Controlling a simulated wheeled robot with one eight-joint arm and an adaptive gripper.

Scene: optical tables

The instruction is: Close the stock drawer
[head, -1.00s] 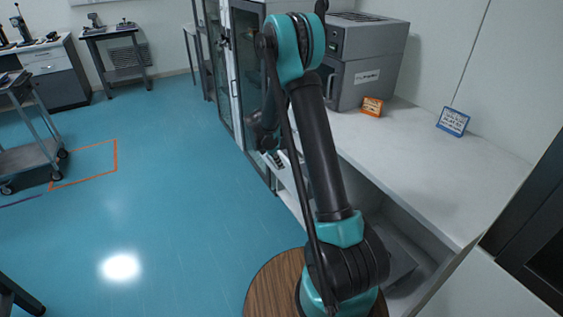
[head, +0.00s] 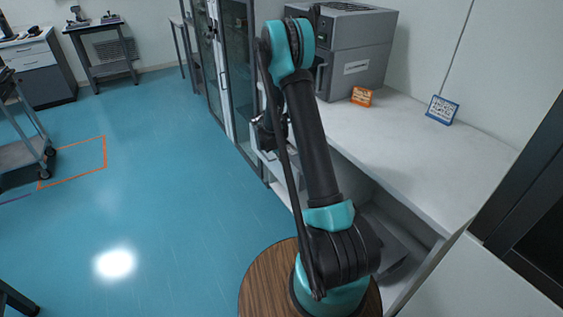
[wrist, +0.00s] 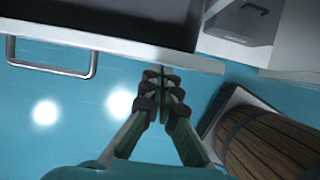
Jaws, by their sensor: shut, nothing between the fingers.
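The stock drawer shows in the wrist view as a pale front panel (wrist: 130,48) with a grey bar handle (wrist: 50,70) on its left. A dark hollow behind the panel looks like the drawer's inside, so it stands open; how far I cannot tell. My gripper (wrist: 163,78) is shut and empty, its fingertips close to the outer face of the panel towards its right end. I cannot tell whether they touch it. In the head view my arm hides the fingertips and most of the drawer.
The white bench (head: 400,145) carries a grey oven (head: 355,60), an orange sign (head: 361,97) and a blue sign (head: 441,110). A glass-door cabinet (head: 238,80) stands beyond my arm. A grey cart (head: 20,153) is far left. The blue floor (head: 160,190) between is clear.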

